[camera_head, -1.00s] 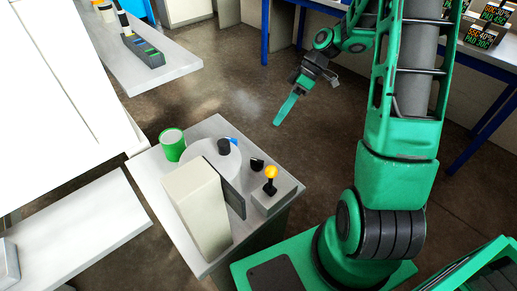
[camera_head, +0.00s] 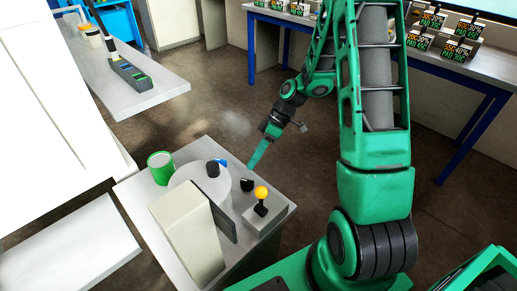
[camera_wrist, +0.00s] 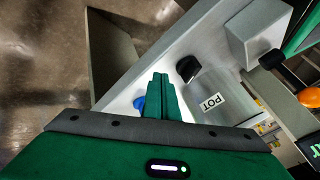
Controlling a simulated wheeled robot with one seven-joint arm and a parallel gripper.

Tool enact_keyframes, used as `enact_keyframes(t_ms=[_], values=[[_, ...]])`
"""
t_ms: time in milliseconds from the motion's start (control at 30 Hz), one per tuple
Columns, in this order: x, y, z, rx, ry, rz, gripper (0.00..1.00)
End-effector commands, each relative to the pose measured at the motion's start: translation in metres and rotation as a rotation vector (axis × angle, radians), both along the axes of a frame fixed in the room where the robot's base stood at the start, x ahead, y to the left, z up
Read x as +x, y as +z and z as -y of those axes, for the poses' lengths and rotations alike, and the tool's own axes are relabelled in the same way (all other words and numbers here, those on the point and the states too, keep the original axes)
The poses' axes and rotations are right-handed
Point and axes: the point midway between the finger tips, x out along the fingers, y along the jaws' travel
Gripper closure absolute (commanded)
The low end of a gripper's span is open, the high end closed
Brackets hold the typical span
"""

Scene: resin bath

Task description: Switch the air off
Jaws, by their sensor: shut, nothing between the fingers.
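A small grey box (camera_head: 265,217) carries a lever with a yellow ball knob (camera_head: 261,192) at the right end of the small bench. In the wrist view its orange-looking ball (camera_wrist: 308,97) and grey box (camera_wrist: 256,30) are at the upper right. My gripper (camera_head: 252,166) is shut and empty, pointing down near the bench's far edge, apart from the lever. In the wrist view its fingers (camera_wrist: 163,88) are together. Beside them are a grey cylinder marked POT (camera_wrist: 218,95), a black knob (camera_wrist: 188,68) and a blue piece (camera_wrist: 139,103). No air label is readable.
The pot (camera_head: 183,179) stands behind a beige box (camera_head: 187,235) with a dark panel. A green cup (camera_head: 160,168) stands at the bench's left. A black piece (camera_head: 246,184) is beside the lever. A blue-legged table (camera_head: 398,71) stands behind; the floor between is clear.

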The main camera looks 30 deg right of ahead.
Motion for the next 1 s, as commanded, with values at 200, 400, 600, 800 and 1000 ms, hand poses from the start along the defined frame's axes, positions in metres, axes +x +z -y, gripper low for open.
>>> enact_keyframes(t_ms=[200, 400, 600, 800, 1000], values=[[-0.022, -0.001, -0.02, -0.001, 0.001, 0.0, 1.0], [-0.029, -0.001, -0.027, 0.0, 0.0, 0.0, 1.0], [-0.03, -0.001, -0.027, -0.001, 0.0, 0.001, 1.0], [-0.03, -0.001, -0.029, 0.0, 0.002, 0.0, 1.0], [-0.029, -0.001, -0.028, -0.001, 0.039, 0.0, 1.0]])
